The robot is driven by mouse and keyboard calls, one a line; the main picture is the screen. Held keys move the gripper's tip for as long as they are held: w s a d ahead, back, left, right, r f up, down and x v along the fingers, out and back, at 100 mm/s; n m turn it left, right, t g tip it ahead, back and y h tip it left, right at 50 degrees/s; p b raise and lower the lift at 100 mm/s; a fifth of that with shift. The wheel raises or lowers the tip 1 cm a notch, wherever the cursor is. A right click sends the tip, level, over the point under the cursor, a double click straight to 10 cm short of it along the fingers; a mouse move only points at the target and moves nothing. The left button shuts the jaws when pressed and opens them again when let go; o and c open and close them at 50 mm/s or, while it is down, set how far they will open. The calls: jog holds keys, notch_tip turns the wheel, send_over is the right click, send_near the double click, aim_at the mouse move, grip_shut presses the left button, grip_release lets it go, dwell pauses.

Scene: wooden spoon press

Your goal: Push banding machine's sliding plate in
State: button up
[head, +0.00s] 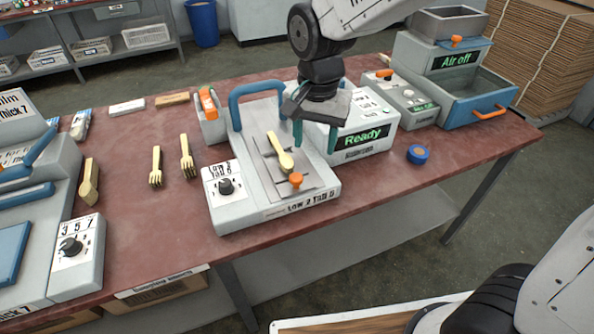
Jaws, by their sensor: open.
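A grey machine (251,196) with a blue arched handle (256,87) stands mid-table. On its top lies a grey sliding plate (303,188) with an orange knob (295,180) near the front edge. A wooden spoon (285,160) lies on the plate. My gripper (316,138) points down over the right part of this machine, right of the spoon, its teal fingers apart and empty. Whether the fingertips touch anything is unclear. Behind it, a white box (376,127) reads "Ready"; my gripper hides part of it. Which one is the banding machine is not labelled legibly.
Wooden forks (187,157) and another wooden piece (89,183) lie to the left. A dial box (223,196) adjoins the machine's left side. An "Air off" machine (480,95) stands at the back right. The front-right tabletop is clear.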

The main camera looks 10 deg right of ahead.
aim_at(296, 176)
jog(key=shift+m, duration=0.4)
jog(key=a+f, duration=0.1)
jog(key=w+a+f, duration=0.1)
jog(key=a+f, duration=0.1)
jog(key=shift+w+a+f, duration=0.15)
jog(key=shift+a, duration=0.05)
notch_tip(296, 176, down, 7)
jog(key=shift+f, duration=0.2)
grip_shut()
jog(key=shift+w, duration=0.15)
